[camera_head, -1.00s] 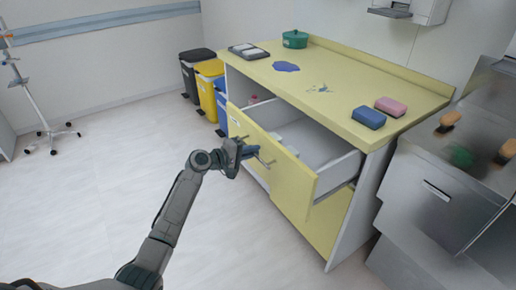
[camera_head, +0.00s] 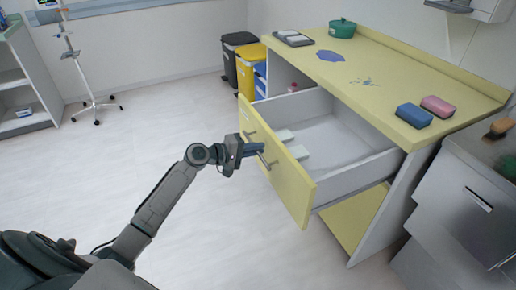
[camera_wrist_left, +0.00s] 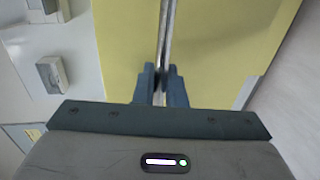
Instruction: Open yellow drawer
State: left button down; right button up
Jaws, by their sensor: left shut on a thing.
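The yellow drawer (camera_head: 290,190) stands far out of the yellow-topped cabinet in the head view, and its grey-white inside shows. It holds several pale flat items near the front. My left gripper (camera_head: 262,148) is at the drawer's front, shut on its metal bar handle (camera_head: 268,161). In the left wrist view the two blue fingers (camera_wrist_left: 161,84) close around the handle bar (camera_wrist_left: 167,35), with the yellow drawer front (camera_wrist_left: 215,40) behind. My right gripper does not show.
The yellow countertop (camera_head: 400,75) carries a green pot (camera_head: 342,28), a tray (camera_head: 293,38), a blue sponge (camera_head: 413,115) and a pink sponge (camera_head: 438,106). Bins (camera_head: 240,50) stand behind the cabinet. A steel unit (camera_head: 455,205) stands at right.

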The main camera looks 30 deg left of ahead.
pick_arm(q)
jog(key=shift+f, duration=0.1)
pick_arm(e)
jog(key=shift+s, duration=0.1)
pick_arm(q)
jog(key=c, duration=1.6)
grip_release()
jog(key=shift+c, duration=0.2)
